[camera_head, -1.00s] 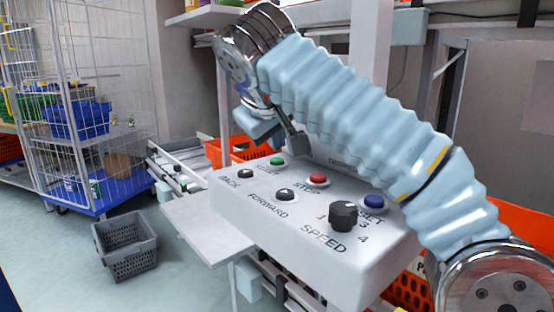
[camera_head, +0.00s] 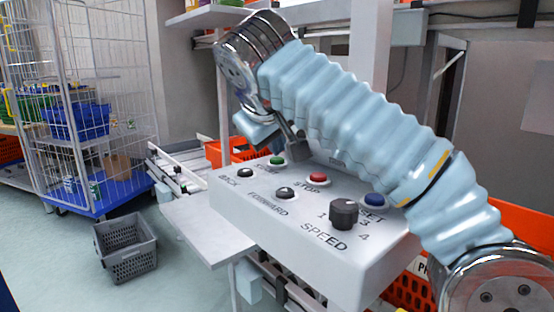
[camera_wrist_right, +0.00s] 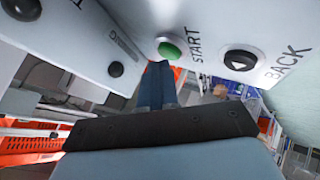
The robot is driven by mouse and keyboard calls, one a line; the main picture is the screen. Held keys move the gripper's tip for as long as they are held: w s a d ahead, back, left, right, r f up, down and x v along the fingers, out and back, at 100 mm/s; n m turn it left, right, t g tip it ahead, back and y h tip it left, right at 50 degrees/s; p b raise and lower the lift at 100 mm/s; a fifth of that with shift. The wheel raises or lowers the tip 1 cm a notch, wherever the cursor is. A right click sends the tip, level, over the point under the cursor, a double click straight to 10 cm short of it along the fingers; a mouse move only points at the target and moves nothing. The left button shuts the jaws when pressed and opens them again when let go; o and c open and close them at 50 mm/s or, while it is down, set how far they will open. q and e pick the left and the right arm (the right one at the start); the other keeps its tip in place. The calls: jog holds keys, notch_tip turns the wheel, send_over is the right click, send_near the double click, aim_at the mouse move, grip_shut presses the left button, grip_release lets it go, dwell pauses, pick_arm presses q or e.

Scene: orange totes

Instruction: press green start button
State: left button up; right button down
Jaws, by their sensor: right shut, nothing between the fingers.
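The green start button (camera_head: 277,160) sits at the back edge of a white control box (camera_head: 290,231), between the black BACK button (camera_head: 245,173) and the red STOP button (camera_head: 318,177). My right gripper (camera_head: 299,153) is shut and empty, pointing down just right of the green button and close above the box. In the right wrist view the green button (camera_wrist_right: 169,49) shows beside the START label, with my gripper's fingertips (camera_wrist_right: 158,68) right below it in the picture. I cannot tell whether they touch. My left gripper is not in view.
A black FORWARD button (camera_head: 285,193), a black speed knob (camera_head: 343,213) and a blue button (camera_head: 375,200) are also on the box. An orange tote (camera_head: 232,150) lies behind it. A grey crate (camera_head: 127,247) stands on the floor at left, near a wire cage cart (camera_head: 75,150).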

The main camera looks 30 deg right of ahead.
aim_at(275, 161)
jog(key=shift+f, duration=0.35)
jog(key=shift+r, duration=0.1)
dwell(0.5)
jog(key=shift+r+p, duration=0.7)
jog(key=shift+r, duration=0.1)
notch_tip(275, 161, up, 5)
jog(key=p, duration=0.5)
jog(key=shift+r, duration=0.1)
dwell(0.5)
